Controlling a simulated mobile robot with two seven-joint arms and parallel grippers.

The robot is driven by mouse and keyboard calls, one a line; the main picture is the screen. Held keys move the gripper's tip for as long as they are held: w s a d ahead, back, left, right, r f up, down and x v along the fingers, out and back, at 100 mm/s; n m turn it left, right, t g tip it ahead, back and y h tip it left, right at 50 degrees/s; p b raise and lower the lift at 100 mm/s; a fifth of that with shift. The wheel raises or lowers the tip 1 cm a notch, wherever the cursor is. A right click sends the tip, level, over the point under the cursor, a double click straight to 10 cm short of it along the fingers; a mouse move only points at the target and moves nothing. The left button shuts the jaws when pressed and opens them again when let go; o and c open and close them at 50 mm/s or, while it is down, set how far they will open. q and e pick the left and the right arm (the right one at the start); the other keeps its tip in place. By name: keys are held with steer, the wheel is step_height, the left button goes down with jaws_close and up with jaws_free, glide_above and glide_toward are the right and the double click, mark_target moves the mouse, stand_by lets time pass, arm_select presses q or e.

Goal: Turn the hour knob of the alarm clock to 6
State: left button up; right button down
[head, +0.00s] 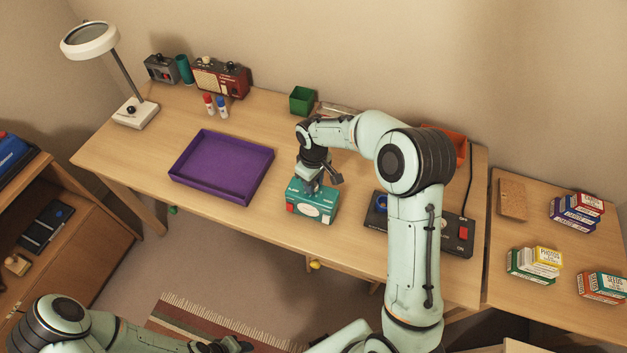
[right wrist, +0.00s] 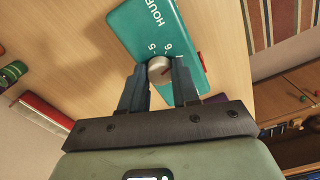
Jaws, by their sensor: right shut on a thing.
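The alarm clock (head: 318,215) is a teal box with a round pale dial and a red part on its front. It stands on the desk near the front edge. My right gripper (head: 318,182) points down onto its top. In the right wrist view the clock's teal top (right wrist: 150,28) shows the word HOUR and the numbers 5 and 6. The grey round hour knob (right wrist: 159,71) sits between the fingers of the right gripper (right wrist: 160,78), which is shut on it. A dark reddish mark shows on the knob. My left gripper (head: 232,345) is at the bottom edge, away from the desk; its fingers are unclear.
A purple tray (head: 182,177) lies left of the clock. A dark control box (head: 458,247) with a red switch stands to the right. Bare desk lies around the clock.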

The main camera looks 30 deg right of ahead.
arm_select(q)
steer(key=shift+w+r, duration=0.45)
arm_select(e)
steer(key=shift+n, duration=2.2)
steer(key=c, duration=0.8)
jaws_free()
arm_select(q)
steer(key=shift+w+r+p, duration=0.55)
steer(key=shift+w+p, duration=0.05)
steer(key=shift+p, duration=0.05)
arm_select(e)
step_height(320, 180, up, 13)
steer(key=shift+r, duration=0.2)
